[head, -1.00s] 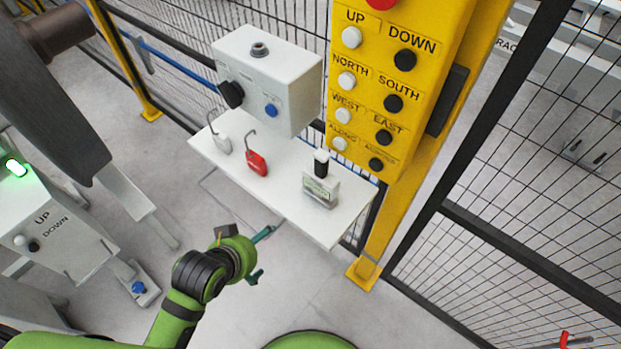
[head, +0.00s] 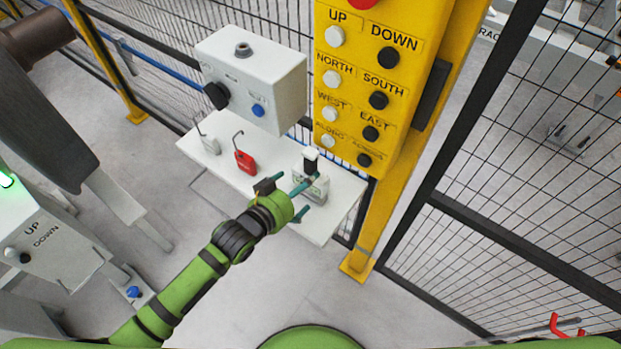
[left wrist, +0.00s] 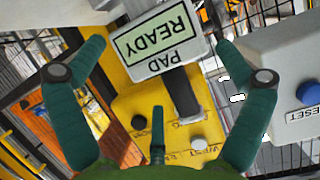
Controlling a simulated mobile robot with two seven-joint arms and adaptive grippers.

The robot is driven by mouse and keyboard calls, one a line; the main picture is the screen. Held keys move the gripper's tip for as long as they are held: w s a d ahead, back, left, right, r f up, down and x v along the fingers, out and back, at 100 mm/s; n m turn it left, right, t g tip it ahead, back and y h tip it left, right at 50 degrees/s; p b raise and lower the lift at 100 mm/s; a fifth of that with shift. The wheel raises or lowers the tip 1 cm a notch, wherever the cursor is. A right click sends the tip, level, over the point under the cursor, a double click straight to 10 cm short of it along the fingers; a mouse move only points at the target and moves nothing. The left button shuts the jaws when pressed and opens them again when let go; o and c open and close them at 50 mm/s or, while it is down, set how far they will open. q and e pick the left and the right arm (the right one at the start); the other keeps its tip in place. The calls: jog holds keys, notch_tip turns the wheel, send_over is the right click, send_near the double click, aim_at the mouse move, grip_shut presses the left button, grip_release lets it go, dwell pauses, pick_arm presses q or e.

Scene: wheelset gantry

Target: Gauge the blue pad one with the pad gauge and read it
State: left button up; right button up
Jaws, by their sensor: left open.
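The pad gauge (head: 317,190) stands upright on the white shelf, a pale block with a display, a black grip and a white top. In the left wrist view its display (left wrist: 157,42) reads "PAD READY" upside down, with the black grip (left wrist: 183,95) beside it. My left gripper (head: 303,201) is open at the front of the gauge, its fingers partly covering it. In the left wrist view the open left gripper (left wrist: 160,44) has the gauge between and beyond its fingertips; contact cannot be told. My right gripper is not in view. I cannot identify blue pad one.
The shelf (head: 335,215) also holds a red padlock (head: 245,162) and a grey padlock (head: 210,146). A grey box (head: 250,80) with a blue button hangs behind them. A yellow button panel (head: 350,100) and post stand right of the gauge, with mesh fencing around.

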aim_at(308, 190)
pick_arm(q)
jog(key=shift+f+x, duration=0.2)
jog(key=shift+x, duration=0.9)
jog(key=shift+f+x, duration=0.2)
jog(key=shift+x, duration=0.9)
jog(key=shift+s+a, duration=0.1)
jog(key=shift+a, duration=0.1)
jog(key=shift+c, duration=0.4)
jog(key=c, duration=1.3)
jog(key=shift+r, duration=0.15)
